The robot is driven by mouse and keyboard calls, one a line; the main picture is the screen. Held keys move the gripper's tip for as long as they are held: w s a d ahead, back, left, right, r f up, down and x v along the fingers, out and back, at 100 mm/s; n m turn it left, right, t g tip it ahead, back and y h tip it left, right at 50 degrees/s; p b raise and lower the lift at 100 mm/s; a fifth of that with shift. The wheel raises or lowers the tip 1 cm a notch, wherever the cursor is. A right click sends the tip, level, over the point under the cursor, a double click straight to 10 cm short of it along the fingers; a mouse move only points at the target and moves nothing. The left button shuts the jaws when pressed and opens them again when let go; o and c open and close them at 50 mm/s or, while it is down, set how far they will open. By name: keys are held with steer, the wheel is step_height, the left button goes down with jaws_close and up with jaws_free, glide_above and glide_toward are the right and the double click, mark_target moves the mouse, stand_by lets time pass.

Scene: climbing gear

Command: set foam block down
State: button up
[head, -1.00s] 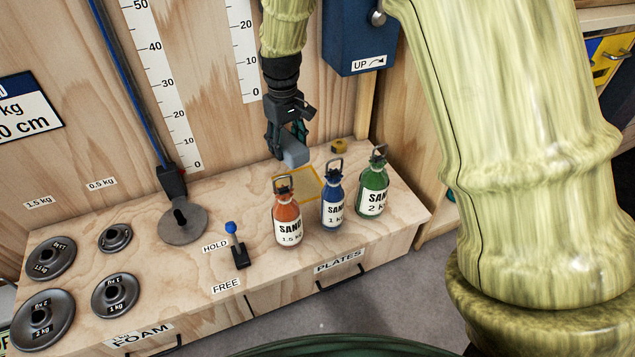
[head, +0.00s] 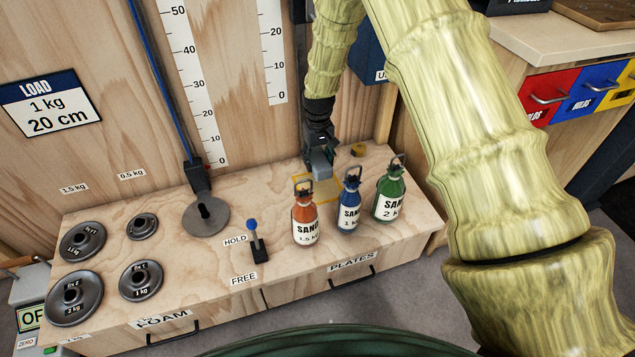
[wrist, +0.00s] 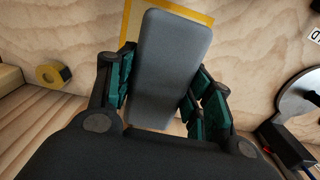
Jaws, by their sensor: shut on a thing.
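The foam block (wrist: 170,65) is a grey rounded bar, held between the green-padded fingers of my gripper (wrist: 160,95) in the wrist view. In the head view the grey foam block (head: 320,171) hangs below my gripper (head: 320,150), behind the orange and blue bottles. A yellow-outlined square (head: 338,190) on the wooden bench top lies under and around the block. Its yellow edge (wrist: 200,17) shows behind the block's far end in the wrist view. I cannot tell whether the block touches the bench.
Orange (head: 305,220), blue (head: 349,208) and green (head: 390,196) sand bottles stand close in front of the square. A yellow tape roll (head: 358,150) lies behind it. A blue-knobbed lever (head: 256,243) and several dark weight plates (head: 83,241) are to the left.

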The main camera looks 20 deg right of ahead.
step_height(320, 180, down, 9)
steer(key=b, duration=0.3)
steer(key=shift+f, duration=0.1)
steer(key=o, duration=1)
step_height(320, 180, up, 12)
steer(key=p, duration=0.3)
steer(key=shift+p, duration=0.35)
